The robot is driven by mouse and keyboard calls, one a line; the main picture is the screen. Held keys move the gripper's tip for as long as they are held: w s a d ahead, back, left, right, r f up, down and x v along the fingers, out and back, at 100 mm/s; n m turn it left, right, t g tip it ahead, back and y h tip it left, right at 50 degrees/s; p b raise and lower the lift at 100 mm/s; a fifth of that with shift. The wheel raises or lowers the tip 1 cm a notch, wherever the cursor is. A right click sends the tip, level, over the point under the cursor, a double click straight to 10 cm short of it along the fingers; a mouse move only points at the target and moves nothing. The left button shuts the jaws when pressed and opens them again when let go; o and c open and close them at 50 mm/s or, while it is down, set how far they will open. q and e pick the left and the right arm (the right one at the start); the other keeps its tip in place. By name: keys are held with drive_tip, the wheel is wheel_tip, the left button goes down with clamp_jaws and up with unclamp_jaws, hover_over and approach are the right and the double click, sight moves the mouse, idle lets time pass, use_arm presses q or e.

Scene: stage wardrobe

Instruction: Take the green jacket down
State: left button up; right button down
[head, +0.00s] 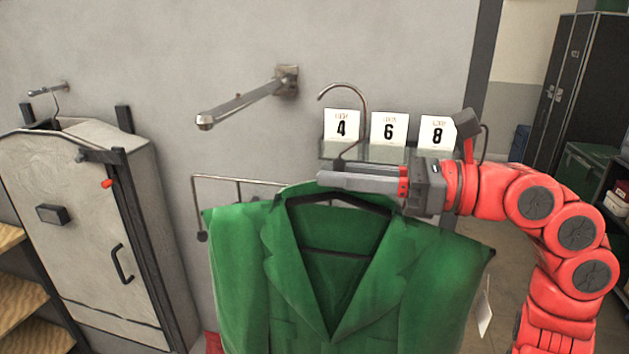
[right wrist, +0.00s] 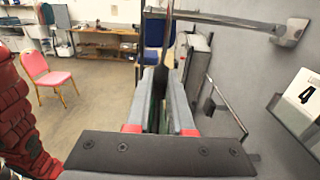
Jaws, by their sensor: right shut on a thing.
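The green jacket (head: 245,265) hangs upright on a dark hanger (head: 350,201) with a metal hook (head: 365,105). My right gripper (head: 325,180) is shut on the hanger at its neck, just above the collar. The hook stands free, to the right of the wall rail (head: 240,104) and apart from it in the head view. In the right wrist view the hook's stem rises from between the fingers (right wrist: 162,105), with the rail (right wrist: 225,18) beyond. The jacket's lower part is cut off by the frame. My left gripper is not in view.
Number cards (head: 389,128) stand on a small shelf (head: 375,152) behind the hook. A thin bent rail (head: 235,180) is behind the jacket's left shoulder. A pale garment case (head: 75,230) stands at left. In the right wrist view, a pink chair (right wrist: 48,75) stands on open floor.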

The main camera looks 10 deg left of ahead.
drive_tip(key=d+b, duration=0.4)
drive_tip(key=d, duration=0.8)
drive_tip(key=shift+s+d, duration=0.2)
drive_tip(key=d+b, duration=0.1)
drive_tip(key=d, duration=0.6)
drive_tip(key=shift+s+d+r, duration=0.1)
drive_tip(key=shift+s+d, duration=0.05)
drive_tip(key=shift+d, duration=0.65)
